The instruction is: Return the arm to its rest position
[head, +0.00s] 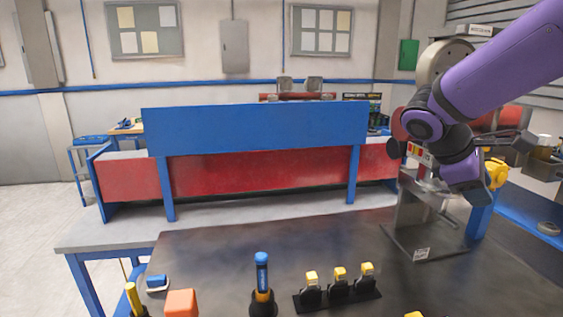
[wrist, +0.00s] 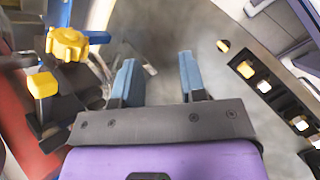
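My purple arm (head: 500,60) reaches in from the right in the head view and bends down over the right side of the dark table (head: 230,255). In the wrist view, my gripper (wrist: 160,82) has its two blue-grey fingers apart, with nothing between them. The fingers are not clearly visible in the head view. A yellow knob (wrist: 68,44) and a yellow block-like part (wrist: 42,85) lie to the left of the fingers in the wrist view, apart from them.
A rack with several yellow-topped pieces (head: 339,288) stands at the table's front, beside a blue-topped tool (head: 262,285) and an orange block (head: 181,303). A grey metal stand (head: 410,225) is under my arm. A blue-and-red barrier (head: 255,130) stands behind. The table's middle is clear.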

